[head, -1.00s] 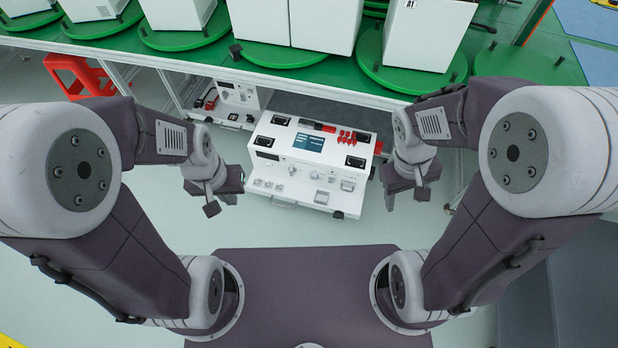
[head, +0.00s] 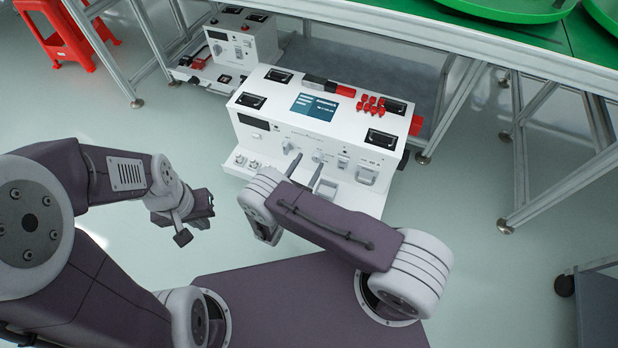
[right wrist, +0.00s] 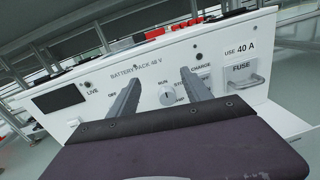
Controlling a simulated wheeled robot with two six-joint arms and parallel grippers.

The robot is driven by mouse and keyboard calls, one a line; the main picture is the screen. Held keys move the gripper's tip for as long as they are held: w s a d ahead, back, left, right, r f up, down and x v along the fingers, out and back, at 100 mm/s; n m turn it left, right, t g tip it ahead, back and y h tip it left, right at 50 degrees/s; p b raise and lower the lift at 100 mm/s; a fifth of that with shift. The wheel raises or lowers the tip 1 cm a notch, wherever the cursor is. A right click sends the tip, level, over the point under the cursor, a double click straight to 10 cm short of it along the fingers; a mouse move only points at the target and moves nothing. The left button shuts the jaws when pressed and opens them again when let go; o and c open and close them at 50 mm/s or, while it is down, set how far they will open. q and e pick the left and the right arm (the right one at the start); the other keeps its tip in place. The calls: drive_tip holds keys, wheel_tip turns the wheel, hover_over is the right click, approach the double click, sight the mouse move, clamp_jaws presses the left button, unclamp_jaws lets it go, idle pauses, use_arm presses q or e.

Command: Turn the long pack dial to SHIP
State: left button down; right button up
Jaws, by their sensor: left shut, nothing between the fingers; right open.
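I cannot read SHIP. My right gripper (right wrist: 160,80) is open and empty in front of the panel, its fingers on either side of the dial with a gap. My left gripper (head: 190,222) is shut and empty, left of the pack.
A FUSE drawer with a handle (right wrist: 245,80) is right of the dial. A smaller white box (head: 240,45) stands behind left. Red plugs (head: 370,104) sit on the pack. A green-topped bench (head: 490,35) is behind, a red stool (head: 65,40) far left.

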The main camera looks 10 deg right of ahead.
drive_tip(key=n+y+b, duration=0.1)
drive_tip(key=n+b, duration=0.1)
approach(316, 159)
drive_tip(key=f, duration=0.1)
drive_tip(key=shift+t, duration=0.4)
drive_tip(key=b+x, duration=0.4)
drive_tip(key=x, duration=0.3)
drive_tip(key=shift+w+d, duration=0.2)
drive_tip(key=shift+d, duration=0.2)
drive_tip(key=shift+w+d+r, duration=0.1)
drive_tip(key=shift+w+d, duration=0.1)
drive_tip(key=shift+w, duration=0.15)
use_arm(q)
wheel_tip(316, 159, down, 9)
drive_tip(key=shift+r, duration=0.15)
use_arm(e)
clamp_jaws()
